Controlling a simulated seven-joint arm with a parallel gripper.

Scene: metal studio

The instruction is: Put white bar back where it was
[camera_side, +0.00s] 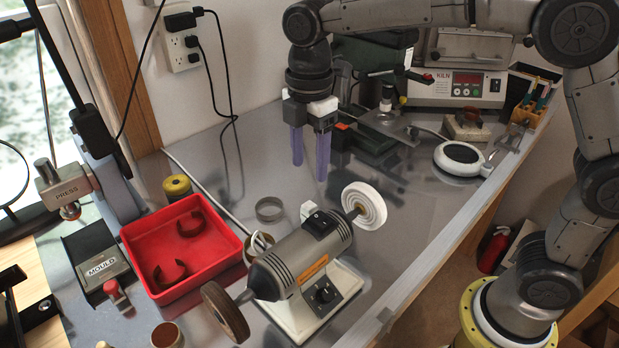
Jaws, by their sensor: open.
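My gripper (309,168) hangs fingers-down above the bench, left of the green machine. Its two purple fingers stand apart with nothing between them. A small off-white block (308,210) sits just behind the bench grinder, below my gripper in the picture. It may be the white bar, but it is small and partly hidden by the grinder, so I cannot tell for sure. My fingers are apart from it.
The bench grinder (305,262) has a white buffing wheel (364,206) and a brown wheel (225,312). A metal ring (269,209) lies nearby. A red tray (152,236) holds dark curved pieces. Bench surface (415,215) right of the buffing wheel is clear.

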